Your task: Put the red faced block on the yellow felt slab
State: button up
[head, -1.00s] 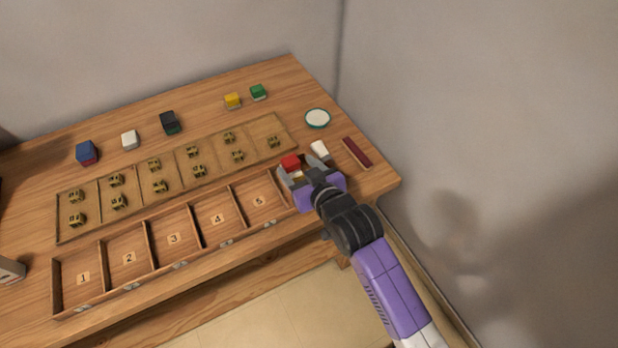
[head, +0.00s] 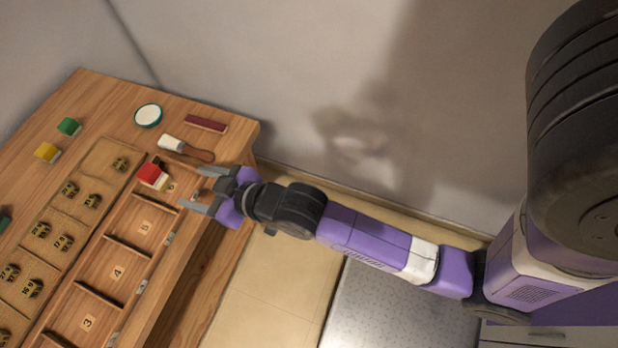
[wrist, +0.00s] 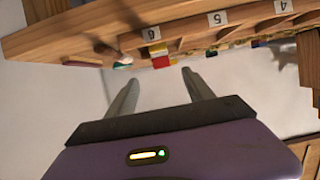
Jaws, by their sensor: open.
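A red-topped block (head: 152,175) with a pale yellow part at its lower side sits in the end compartment of the wooden tray (head: 125,246). In the wrist view its red part (wrist: 160,62) borders a yellow strip (wrist: 158,50) beside label 6. The yellow strip looks like the felt slab under the red, but I cannot tell for sure. A separate yellow block (head: 46,152) stands on the far side of the table. My gripper (head: 198,189) is open and empty, just right of the red block and apart from it. Its open fingers also show in the wrist view (wrist: 160,85).
A wood-handled brush (head: 185,148), a round white dish with a teal rim (head: 148,115) and a dark red bar (head: 206,123) lie near the table corner. A green block (head: 68,126) stands beyond. A board (head: 105,158) holds several brass pieces. Floor right of the table is clear.

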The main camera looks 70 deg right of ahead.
jog(key=s+r, duration=0.4)
jog(key=s, duration=0.9)
jog(key=s+r+t, duration=0.1)
jog(key=s+r, duration=0.3)
jog(key=s, duration=1)
jog(key=shift+s, duration=0.3)
